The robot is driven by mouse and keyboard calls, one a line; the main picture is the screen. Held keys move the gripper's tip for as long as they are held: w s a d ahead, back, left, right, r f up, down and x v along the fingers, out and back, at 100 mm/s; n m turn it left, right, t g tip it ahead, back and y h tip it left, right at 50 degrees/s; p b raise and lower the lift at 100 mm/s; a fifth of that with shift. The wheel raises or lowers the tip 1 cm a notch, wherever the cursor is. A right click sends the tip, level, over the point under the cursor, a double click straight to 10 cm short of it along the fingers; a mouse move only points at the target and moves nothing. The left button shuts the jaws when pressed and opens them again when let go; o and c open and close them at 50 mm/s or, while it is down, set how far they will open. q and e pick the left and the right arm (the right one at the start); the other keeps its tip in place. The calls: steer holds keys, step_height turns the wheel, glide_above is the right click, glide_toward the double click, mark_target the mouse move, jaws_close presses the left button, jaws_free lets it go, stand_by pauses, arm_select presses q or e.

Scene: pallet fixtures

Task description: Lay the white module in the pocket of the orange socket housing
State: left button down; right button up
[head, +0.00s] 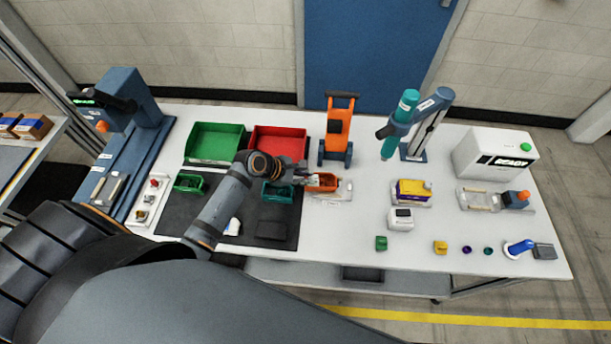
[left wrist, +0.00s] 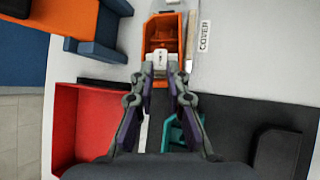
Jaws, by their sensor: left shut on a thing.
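The orange socket housing (head: 325,183) sits on a pale plate near the middle of the table. In the left wrist view the housing (left wrist: 153,33) is at the top centre, its open pocket facing up. My left gripper (head: 307,180) is at the housing's left side. In the left wrist view my left gripper (left wrist: 160,78) is shut on the white module (left wrist: 160,58). The module is over the near end of the housing; I cannot tell whether it touches it. My right gripper is in neither view.
A red bin (head: 278,130), a green bin (head: 194,142) and an orange hand truck (head: 337,128) stand behind. A teal bin (head: 268,198) is on the dark mat below my gripper. A "COVER" label (left wrist: 204,36) lies beside the housing.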

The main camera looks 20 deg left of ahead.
arm_select(q)
steer(key=shift+a+f, duration=0.1)
steer(key=shift+f, duration=0.45)
stand_by(0.8)
steer(key=c, duration=1.7)
jaws_free()
steer(key=shift+o, duration=0.2)
steer(key=shift+r, duration=0.15)
steer(key=shift+s+d+r, duration=0.1)
steer(key=shift+d+r, duration=0.05)
steer(key=shift+r, duration=0.4)
steer(key=shift+d+r, duration=0.15)
steer(key=shift+r, duration=0.4)
